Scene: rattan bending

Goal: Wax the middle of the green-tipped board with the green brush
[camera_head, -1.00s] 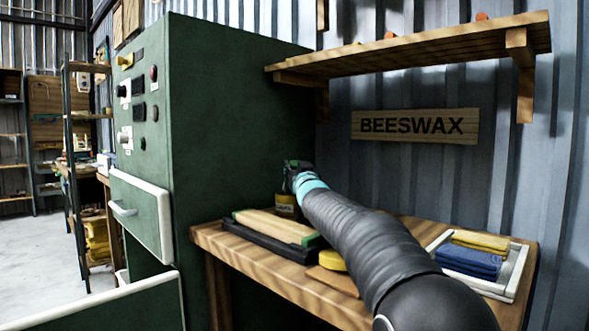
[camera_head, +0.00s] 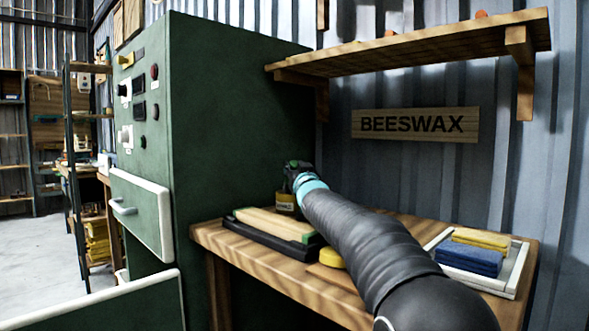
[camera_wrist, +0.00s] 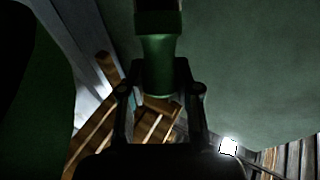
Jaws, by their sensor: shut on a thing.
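In the wrist view, my gripper (camera_wrist: 160,95) is shut on the green brush (camera_wrist: 158,55), whose green handle stands between the two fingers. The brush's bristle end cannot be made out. In the head view, my gripper (camera_head: 298,172) is above the back of the workbench, close to a jar with a yellow label (camera_head: 286,203); I cannot tell whether the brush touches the jar. The green-tipped board (camera_head: 272,224) lies in a black holder (camera_head: 262,238) on the bench, in front of my gripper. Its right end is green.
The wooden workbench (camera_head: 225,246) also holds a yellow round thing (camera_head: 331,258) and a tray (camera_head: 518,268) of blue and yellow cloths (camera_head: 470,258). A green cabinet (camera_head: 235,120) stands close on the left. A wooden shelf (camera_head: 420,52) hangs above.

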